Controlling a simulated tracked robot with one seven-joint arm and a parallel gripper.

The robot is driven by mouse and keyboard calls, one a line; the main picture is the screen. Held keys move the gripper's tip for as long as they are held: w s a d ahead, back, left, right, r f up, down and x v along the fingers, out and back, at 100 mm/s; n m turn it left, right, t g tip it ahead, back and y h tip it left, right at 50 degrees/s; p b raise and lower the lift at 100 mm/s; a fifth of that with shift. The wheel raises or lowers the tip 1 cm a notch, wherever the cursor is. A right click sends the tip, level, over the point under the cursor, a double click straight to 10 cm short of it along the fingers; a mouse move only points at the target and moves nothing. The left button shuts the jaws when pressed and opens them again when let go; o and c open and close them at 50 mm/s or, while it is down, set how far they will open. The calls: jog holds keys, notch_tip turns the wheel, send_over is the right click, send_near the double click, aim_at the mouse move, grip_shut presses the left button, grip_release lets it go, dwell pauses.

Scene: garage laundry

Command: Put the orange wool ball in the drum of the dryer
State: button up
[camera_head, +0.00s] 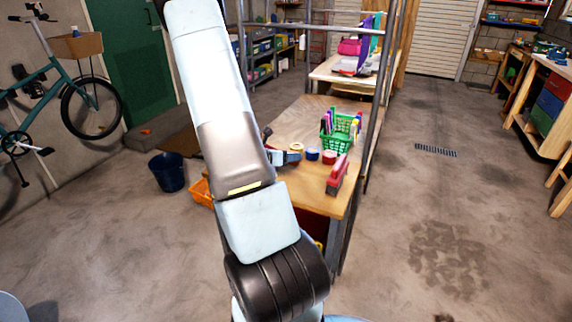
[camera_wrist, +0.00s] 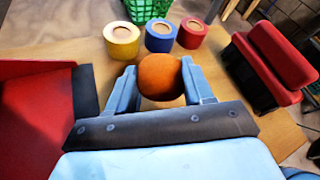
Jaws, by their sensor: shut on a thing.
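The orange wool ball (camera_wrist: 160,77) sits between the two pale blue fingers of my gripper (camera_wrist: 160,84) in the wrist view. My gripper is shut on the ball, above the wooden bench top. In the head view my arm hides most of the gripper; a blue-grey part of it (camera_head: 290,157) shows beside the arm, and the ball cannot be made out there. No dryer or drum can be made out in either view.
Yellow (camera_wrist: 122,40), blue (camera_wrist: 160,36) and red (camera_wrist: 192,33) round rolls stand just beyond the ball. A red-and-black brush-like thing (camera_wrist: 268,70) lies right, a red object (camera_wrist: 38,110) left. A green basket (camera_head: 337,130) stands behind.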

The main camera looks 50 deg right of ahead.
jog(key=shift+f, duration=1.15)
jog(key=shift+f, duration=0.15)
jog(key=o, duration=1)
jog(key=v, duration=1.2)
jog(key=shift+s, duration=0.1)
